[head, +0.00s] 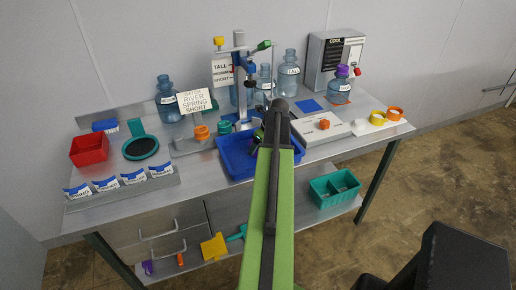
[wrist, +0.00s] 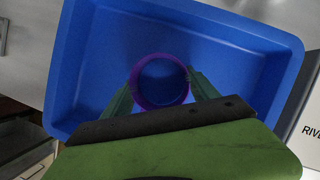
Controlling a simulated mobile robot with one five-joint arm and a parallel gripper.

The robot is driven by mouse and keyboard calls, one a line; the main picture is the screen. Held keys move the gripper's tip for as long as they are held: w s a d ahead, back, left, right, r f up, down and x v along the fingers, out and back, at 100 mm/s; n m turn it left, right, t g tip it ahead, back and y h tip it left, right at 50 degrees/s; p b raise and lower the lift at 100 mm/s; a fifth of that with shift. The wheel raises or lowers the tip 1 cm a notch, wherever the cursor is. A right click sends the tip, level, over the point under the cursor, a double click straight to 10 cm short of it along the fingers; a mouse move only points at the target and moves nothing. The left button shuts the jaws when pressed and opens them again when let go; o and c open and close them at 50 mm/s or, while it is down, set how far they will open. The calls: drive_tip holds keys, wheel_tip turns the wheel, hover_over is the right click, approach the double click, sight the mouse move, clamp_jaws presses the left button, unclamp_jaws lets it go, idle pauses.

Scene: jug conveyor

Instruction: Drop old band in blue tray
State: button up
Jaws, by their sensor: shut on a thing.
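The blue tray (head: 232,160) stands at the front middle of the table. In the wrist view the blue tray (wrist: 272,44) fills most of the picture. A purple ring-shaped band (wrist: 160,106) is held between the two green fingers of my gripper (wrist: 160,92), over the inside of the tray. The tray floor shows through the ring. I cannot tell how high the band is above the floor. In the head view my gripper (head: 262,136) is at the tray, and my own arm hides much of it and the band.
A jug with a purple neck (head: 341,85) stands at the back right. Yellow and orange rings (head: 393,114) lie at the right end. A white box with an orange knob (head: 321,127) is right of the tray. A sign (head: 194,101) and bottle (head: 168,100) stand behind left.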

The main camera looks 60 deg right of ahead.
drive_tip(key=o, duration=1.3)
drive_tip(key=shift+f, duration=0.1)
drive_tip(key=shift+r+p, duration=0.4)
drive_tip(key=p+v, duration=1)
drive_tip(key=v, duration=0.1)
drive_tip(key=shift+s+r+p, duration=0.2)
drive_tip(key=shift+p, duration=0.1)
